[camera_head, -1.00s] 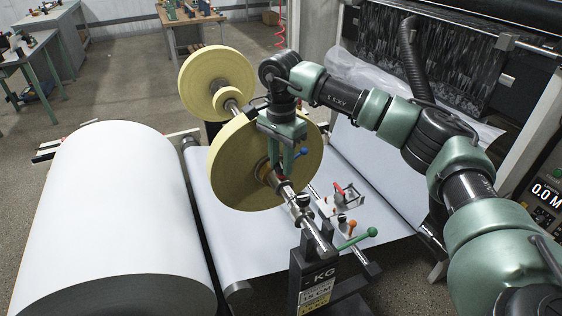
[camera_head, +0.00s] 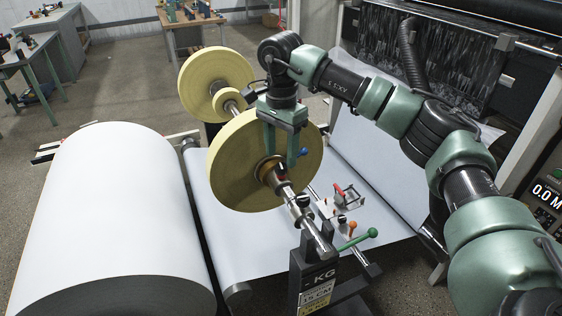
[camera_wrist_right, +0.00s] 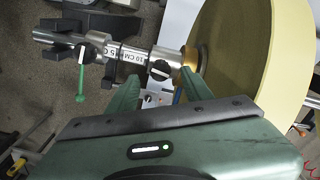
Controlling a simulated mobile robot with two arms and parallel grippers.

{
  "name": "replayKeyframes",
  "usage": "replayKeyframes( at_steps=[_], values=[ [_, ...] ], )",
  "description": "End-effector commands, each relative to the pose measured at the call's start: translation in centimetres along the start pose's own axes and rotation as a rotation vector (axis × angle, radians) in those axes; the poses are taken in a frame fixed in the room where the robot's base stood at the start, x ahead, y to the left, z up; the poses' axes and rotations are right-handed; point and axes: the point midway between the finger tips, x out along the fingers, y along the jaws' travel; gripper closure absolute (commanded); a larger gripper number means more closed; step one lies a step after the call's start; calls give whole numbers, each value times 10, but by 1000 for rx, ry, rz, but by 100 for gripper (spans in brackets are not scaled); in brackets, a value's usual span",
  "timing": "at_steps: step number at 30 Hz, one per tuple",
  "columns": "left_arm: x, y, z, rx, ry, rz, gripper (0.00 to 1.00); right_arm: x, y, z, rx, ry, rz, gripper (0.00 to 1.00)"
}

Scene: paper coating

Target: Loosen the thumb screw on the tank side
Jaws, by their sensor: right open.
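A metal shaft (camera_head: 318,236) runs through a yellow tape roll (camera_head: 232,165). A collar with a small dark thumb screw (camera_head: 282,171) sits on the shaft at the roll's near face. The screw shows as a black knob in the right wrist view (camera_wrist_right: 159,70), beside a brass-coloured hub. My right gripper (camera_head: 280,160) points down over the collar with its fingers apart. In the wrist view its fingertips (camera_wrist_right: 158,86) lie on either side of the knob, with nothing held. I cannot tell whether they touch it. My left gripper is not in view.
A second, smaller yellow roll (camera_head: 215,82) sits farther along the shaft. A black stand (camera_head: 315,268) supports the near end. A green-handled lever (camera_head: 357,240) and a red-handled clamp (camera_head: 340,192) are close by on the right. A large white paper roll (camera_head: 110,215) fills the left.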

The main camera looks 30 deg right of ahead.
Motion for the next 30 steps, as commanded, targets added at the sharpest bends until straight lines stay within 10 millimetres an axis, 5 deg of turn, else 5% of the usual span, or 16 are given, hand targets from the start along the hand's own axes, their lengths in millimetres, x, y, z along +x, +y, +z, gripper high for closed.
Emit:
replayKeyframes(
  at_steps=[9,30],
  values=[
    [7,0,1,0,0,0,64,-42,0,0,0,0,-1,50],
    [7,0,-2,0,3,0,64,-45,0,0,0,-1,0,50]
  ],
)
